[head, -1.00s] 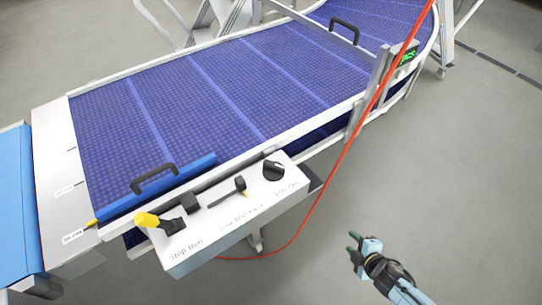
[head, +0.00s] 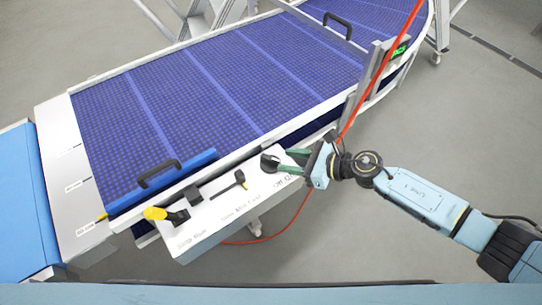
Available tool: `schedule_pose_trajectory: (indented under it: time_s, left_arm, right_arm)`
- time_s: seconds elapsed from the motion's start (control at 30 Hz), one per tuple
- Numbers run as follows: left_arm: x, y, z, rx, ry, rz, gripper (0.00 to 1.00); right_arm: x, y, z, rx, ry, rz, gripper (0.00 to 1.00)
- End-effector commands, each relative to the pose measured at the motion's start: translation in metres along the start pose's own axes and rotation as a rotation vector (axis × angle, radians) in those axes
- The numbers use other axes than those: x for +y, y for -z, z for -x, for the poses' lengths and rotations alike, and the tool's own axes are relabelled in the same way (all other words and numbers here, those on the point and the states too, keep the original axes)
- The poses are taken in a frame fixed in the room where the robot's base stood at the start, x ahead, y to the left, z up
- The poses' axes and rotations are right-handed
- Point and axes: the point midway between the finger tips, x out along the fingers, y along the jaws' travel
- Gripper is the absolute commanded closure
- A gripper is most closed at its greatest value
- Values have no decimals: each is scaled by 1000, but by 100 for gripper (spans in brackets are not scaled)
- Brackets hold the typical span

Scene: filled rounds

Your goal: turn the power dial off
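The black power dial (head: 269,163) sits at the right end of the white control box (head: 215,222), by the "Off On" lettering, which the gripper partly hides. My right gripper (head: 290,161) reaches in from the right, its green fingers parted and pointing left at the dial. The fingertips are right at the dial's right side; I cannot tell whether they touch it. My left gripper is not in view.
A red cable (head: 377,75) hangs near my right gripper. The floor to the right is clear.

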Motion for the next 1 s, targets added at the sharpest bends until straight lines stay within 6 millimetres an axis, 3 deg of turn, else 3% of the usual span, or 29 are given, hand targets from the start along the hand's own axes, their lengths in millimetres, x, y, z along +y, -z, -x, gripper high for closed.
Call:
schedule_pose_trajectory:
  time_s: [0.1, 0.3, 0.77, 1.0]
  left_arm:
    - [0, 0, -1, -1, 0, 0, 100]
    - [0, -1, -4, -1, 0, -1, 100]
    - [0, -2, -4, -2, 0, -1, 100]
    - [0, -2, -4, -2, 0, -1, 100]
  right_arm:
    - [0, -1, -26, -2, 0, -2, 62]
    - [0, 0, -53, -1, 1, -3, 62]
    - [0, 0, -65, 0, 1, -2, 62]
    - [0, 0, -65, 0, 1, -2, 92]
